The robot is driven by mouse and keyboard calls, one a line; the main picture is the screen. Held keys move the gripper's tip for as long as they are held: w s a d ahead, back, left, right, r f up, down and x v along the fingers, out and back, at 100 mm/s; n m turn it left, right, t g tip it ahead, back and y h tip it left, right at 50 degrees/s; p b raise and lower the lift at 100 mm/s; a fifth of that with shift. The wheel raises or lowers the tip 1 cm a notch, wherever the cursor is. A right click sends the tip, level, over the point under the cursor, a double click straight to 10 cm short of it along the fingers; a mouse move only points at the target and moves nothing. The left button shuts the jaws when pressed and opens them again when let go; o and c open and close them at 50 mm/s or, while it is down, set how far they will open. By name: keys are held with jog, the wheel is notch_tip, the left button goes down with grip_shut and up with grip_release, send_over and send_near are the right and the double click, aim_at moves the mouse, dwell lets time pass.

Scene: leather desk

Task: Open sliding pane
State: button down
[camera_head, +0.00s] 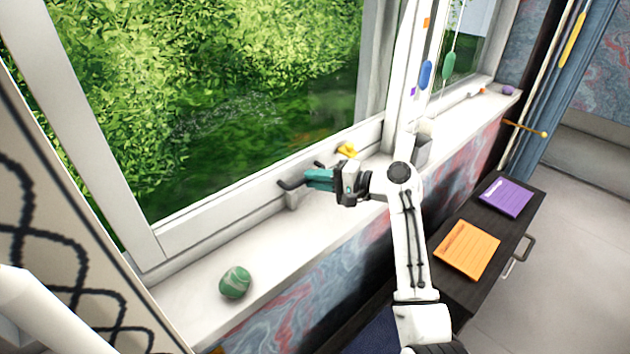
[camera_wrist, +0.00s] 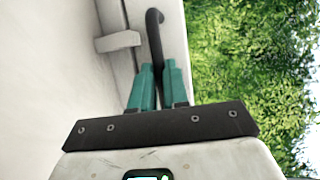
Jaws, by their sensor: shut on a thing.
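The sliding pane (camera_head: 220,110) is a large glass sheet in a white frame, with green foliage behind it. A dark curved handle (camera_head: 287,184) sits on its lower rail; it also shows in the wrist view (camera_wrist: 153,30). My gripper (camera_head: 312,180), with teal fingers, reaches over the sill to this handle. In the wrist view my gripper (camera_wrist: 157,82) has its fingers on both sides of the handle's lower end, shut on it. The fingers hide that end of the handle. A small white block (camera_wrist: 117,41) stands beside the handle.
A green striped stone (camera_head: 235,282) lies on the white sill (camera_head: 190,300). A yellow object (camera_head: 347,150) is behind my gripper. Blue (camera_head: 425,75) and green (camera_head: 448,64) pendants hang at the right. A dark cabinet with orange (camera_head: 467,249) and purple (camera_head: 506,197) notes stands below.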

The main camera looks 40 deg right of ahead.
jog(key=c, duration=1.1)
grip_release()
jog(key=shift+d, duration=0.15)
jog(key=b+v, duration=0.1)
jog(key=v, duration=0.9)
jog(key=shift+s+d+r, duration=0.1)
jog(key=shift+s+d, duration=0.05)
jog(key=shift+s, duration=0.2)
